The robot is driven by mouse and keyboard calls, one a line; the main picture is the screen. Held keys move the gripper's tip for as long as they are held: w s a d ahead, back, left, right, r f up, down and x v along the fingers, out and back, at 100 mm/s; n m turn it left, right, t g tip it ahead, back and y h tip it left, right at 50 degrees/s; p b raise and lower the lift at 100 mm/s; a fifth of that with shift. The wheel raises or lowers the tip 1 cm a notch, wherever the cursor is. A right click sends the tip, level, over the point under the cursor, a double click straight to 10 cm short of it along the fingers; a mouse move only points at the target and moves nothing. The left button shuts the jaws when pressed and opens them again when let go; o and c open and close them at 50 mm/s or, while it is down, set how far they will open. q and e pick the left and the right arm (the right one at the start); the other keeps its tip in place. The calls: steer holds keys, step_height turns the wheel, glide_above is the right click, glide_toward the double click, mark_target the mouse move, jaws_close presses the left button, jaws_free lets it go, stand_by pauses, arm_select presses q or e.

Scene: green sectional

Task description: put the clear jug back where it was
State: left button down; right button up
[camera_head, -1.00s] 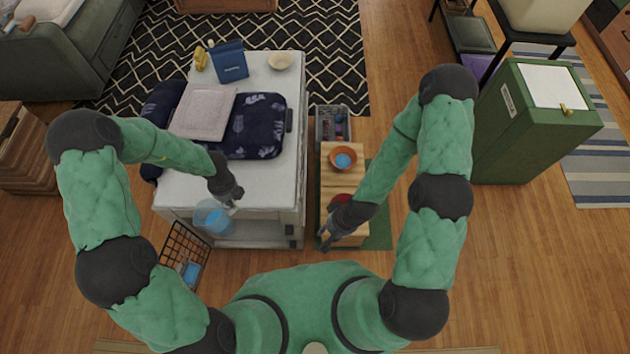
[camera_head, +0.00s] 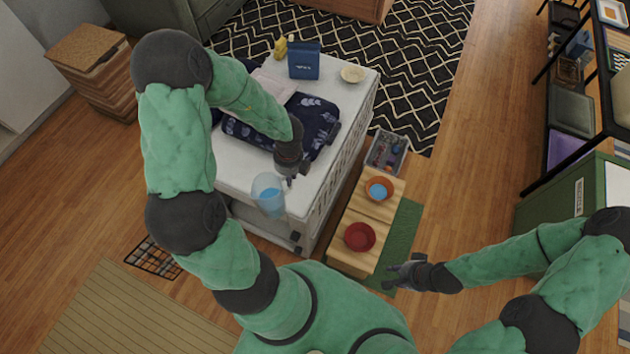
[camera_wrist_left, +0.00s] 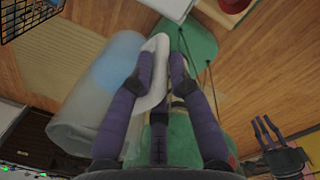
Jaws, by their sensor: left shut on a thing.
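The clear jug (camera_head: 268,196), with something blue inside, shows at the front edge of the white table (camera_head: 233,170). My left gripper (camera_head: 290,180) is shut on its handle. In the left wrist view the fingers (camera_wrist_left: 160,75) close on the pale handle, and the jug body (camera_wrist_left: 85,125) lies left of them. I cannot tell whether the jug's base touches anything. My right gripper (camera_head: 390,277) is empty, to the right of the low wooden bench (camera_head: 370,212), its fingers spread apart. It also shows at the right of the left wrist view (camera_wrist_left: 265,130).
The bench carries a red bowl (camera_head: 359,237) and an orange bowl (camera_head: 377,198) with blue inside. A grey crate (camera_head: 387,153) stands behind it. A wire basket (camera_head: 153,258) stands on the floor.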

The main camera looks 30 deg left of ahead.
arm_select(q)
steer(key=w+f+b, duration=0.4)
steer(key=w+f, duration=0.8)
steer(key=shift+w+d+f+b, duration=0.2)
steer(key=shift+w+d+b, duration=0.1)
steer(key=shift+w, duration=0.05)
steer(key=shift+f, duration=0.1)
steer(key=c, duration=1.2)
jaws_free()
steer(key=shift+f, duration=0.1)
steer(key=shift+o, duration=0.2)
